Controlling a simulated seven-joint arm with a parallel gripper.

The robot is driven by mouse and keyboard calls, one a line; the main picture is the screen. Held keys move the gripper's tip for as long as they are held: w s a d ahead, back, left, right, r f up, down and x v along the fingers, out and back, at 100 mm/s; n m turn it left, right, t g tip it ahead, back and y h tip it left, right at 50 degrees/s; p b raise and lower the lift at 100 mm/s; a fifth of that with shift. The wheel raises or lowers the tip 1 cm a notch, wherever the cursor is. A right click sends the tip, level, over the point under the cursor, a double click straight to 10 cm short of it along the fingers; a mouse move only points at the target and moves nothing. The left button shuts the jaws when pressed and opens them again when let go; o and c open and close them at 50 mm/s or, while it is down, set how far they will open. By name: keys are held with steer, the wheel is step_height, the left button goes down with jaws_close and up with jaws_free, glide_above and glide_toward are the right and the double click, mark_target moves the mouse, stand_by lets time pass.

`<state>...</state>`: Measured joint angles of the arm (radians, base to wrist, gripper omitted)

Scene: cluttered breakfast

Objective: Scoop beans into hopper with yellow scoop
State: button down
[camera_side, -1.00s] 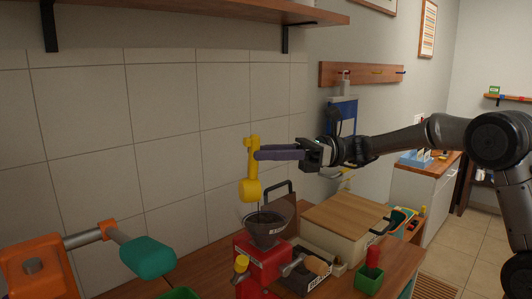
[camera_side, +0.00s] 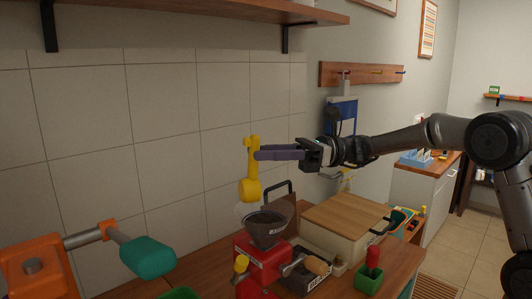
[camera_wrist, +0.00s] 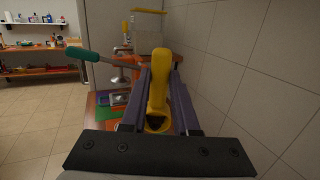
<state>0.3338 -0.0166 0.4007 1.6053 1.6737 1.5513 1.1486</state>
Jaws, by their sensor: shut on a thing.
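My gripper (camera_side: 256,153) is shut on the yellow scoop (camera_side: 250,186), which hangs upright with its bowl down. In the wrist view the scoop (camera_wrist: 158,85) sits between the two purple fingers (camera_wrist: 160,95), with something dark near its lower end. The scoop's bowl is just above the clear hopper (camera_side: 264,222) of the red grinder (camera_side: 258,262), apart from it or nearly touching; I cannot tell exactly. Dark contents show in the hopper.
A wooden-topped box (camera_side: 345,217) stands behind right. A red-handled tool in a green holder (camera_side: 369,278) is at the front right. An orange device with a teal handle (camera_side: 147,257) fills the left front. The tiled wall (camera_side: 160,150) is close behind the scoop.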

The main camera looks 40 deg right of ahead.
steer(key=shift+r, duration=2.55)
steer(key=shift+h, duration=0.4)
steer(key=shift+w+a+f, duration=0.1)
steer(key=shift+a+f, duration=0.15)
steer(key=shift+f, duration=1)
steer(key=shift+w+a+f, duration=0.1)
steer(key=shift+a+f, duration=0.1)
steer(key=shift+f, duration=1)
